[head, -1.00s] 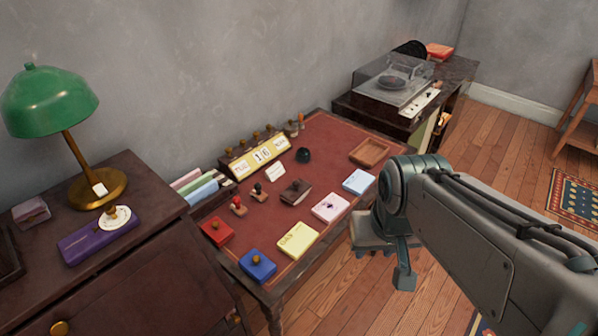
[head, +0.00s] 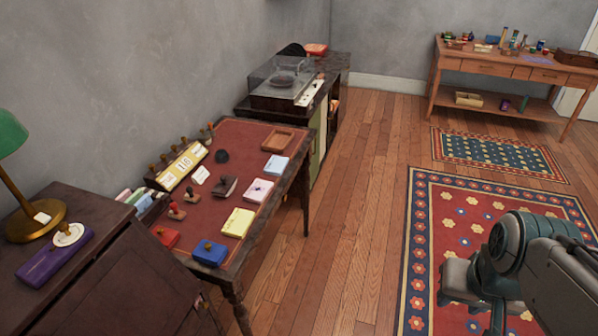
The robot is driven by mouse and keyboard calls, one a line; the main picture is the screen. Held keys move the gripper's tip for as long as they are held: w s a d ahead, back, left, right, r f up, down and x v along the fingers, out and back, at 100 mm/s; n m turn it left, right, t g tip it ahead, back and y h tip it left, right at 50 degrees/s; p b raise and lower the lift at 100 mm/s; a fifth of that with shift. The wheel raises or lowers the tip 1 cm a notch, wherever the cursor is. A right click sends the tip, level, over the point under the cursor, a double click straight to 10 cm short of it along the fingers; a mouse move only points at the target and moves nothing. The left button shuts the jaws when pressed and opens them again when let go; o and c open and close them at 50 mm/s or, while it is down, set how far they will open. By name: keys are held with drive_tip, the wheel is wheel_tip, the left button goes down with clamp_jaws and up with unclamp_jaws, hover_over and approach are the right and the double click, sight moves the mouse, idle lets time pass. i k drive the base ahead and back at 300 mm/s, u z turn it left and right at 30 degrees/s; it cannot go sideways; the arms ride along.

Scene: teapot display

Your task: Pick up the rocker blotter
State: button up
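A dark brown block with a small knob on top (head: 225,186), which looks like the rocker blotter, lies on the red leather desk top (head: 250,136). It sits near the middle, left of a pink pad (head: 258,190). My gripper (head: 460,292) is at the lower right, over the patterned rug, far to the right of the desk and apart from everything on it. Its fingers are too hidden and small to tell whether they are open or shut.
Stamps, a yellow pad (head: 238,222), a blue box (head: 210,253), a red box (head: 166,237) and a wooden tray (head: 278,139) crowd the desk around the block. A dark cabinet (head: 120,280) with a lamp stands left. Open floor (head: 340,230) lies right of the desk.

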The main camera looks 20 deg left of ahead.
sight(226, 184)
drive_tip(key=z, duration=0.1)
drive_tip(key=i, duration=1.5)
drive_tip(key=u, duration=1.25)
drive_tip(key=i, duration=0.9)
drive_tip(key=u, duration=1.55)
drive_tip(key=i, duration=0.35)
drive_tip(key=u, duration=0.3)
